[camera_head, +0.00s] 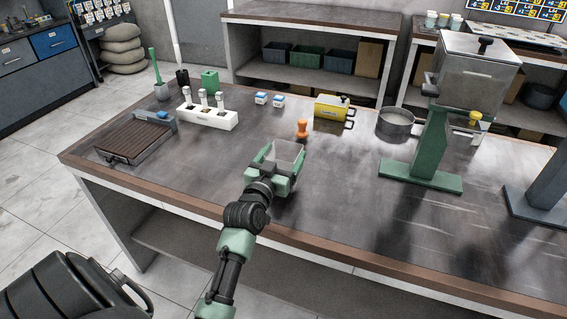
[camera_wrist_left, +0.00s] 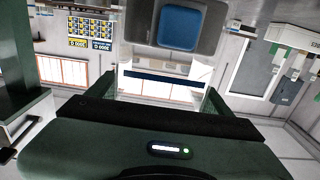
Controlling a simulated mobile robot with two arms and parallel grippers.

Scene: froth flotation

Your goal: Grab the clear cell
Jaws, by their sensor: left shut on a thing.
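The clear cell (camera_head: 287,152) is a see-through, open-topped box over the near middle of the dark worktop. My left gripper (camera_head: 280,163) has its two green fingers on opposite sides of it and is shut on it. In the left wrist view, the clear cell (camera_wrist_left: 165,88) shows between the fingers, with a dark band across it. I cannot tell whether it touches the table. My right gripper is not in view.
An orange knobbed object (camera_head: 302,129) stands just behind the cell. A white rack (camera_head: 207,117) and brown tray (camera_head: 135,140) are to the left.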

